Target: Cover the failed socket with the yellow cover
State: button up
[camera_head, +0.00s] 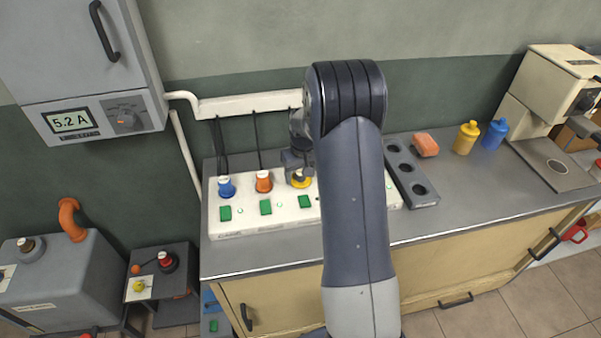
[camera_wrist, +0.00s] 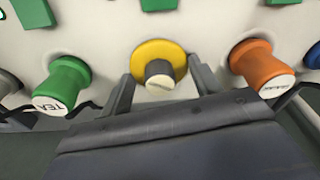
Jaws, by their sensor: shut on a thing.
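The yellow cover (camera_wrist: 146,52) is a round disc with a grey, white-tipped knob in the middle of the wrist view. It lies over a socket position on the white socket strip (camera_wrist: 107,30), between an orange plug (camera_wrist: 258,64) and a green plug marked TEA (camera_wrist: 66,80). My gripper (camera_wrist: 160,82) is shut on the cover, one finger on each side. In the head view the cover (camera_head: 302,183) shows below my gripper (camera_head: 299,166), at the strip. I cannot tell whether it sits fully flush. The socket under it is hidden.
A blue plug (camera_head: 226,187) stands left of the orange plug (camera_head: 264,181). Green switches (camera_head: 265,207) line the strip's front. My arm hides the strip's right part. A grey holder with round holes (camera_head: 411,170), an orange block (camera_head: 426,145) and bottles (camera_head: 466,138) stand to the right.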

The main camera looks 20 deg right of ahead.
aim_at(303, 182)
jog(key=o, duration=0.7)
jog(key=shift+f, duration=0.1)
jog(key=r+p, duration=0.2)
jog(key=r, duration=0.1)
jog(key=s+r+p, duration=0.1)
jog(key=r+p, duration=0.1)
jog(key=r, duration=0.2)
jog(key=r+p, duration=0.2)
jog(key=r, duration=0.2)
jog(key=shift+s, duration=0.35)
jog(key=shift+f, duration=0.1)
jog(key=f+b, duration=0.1)
jog(key=f, duration=0.1)
jog(key=w+f+b, duration=0.1)
jog(key=f+b, duration=0.1)
jog(key=f, duration=0.1)
jog(key=f+b, duration=0.1)
jog(key=f, duration=0.2)
jog(key=shift+w+f+b, duration=0.15)
jog(key=shift+f+b, duration=0.05)
jog(key=shift+b, duration=0.1)
jog(key=shift+r, duration=0.1)
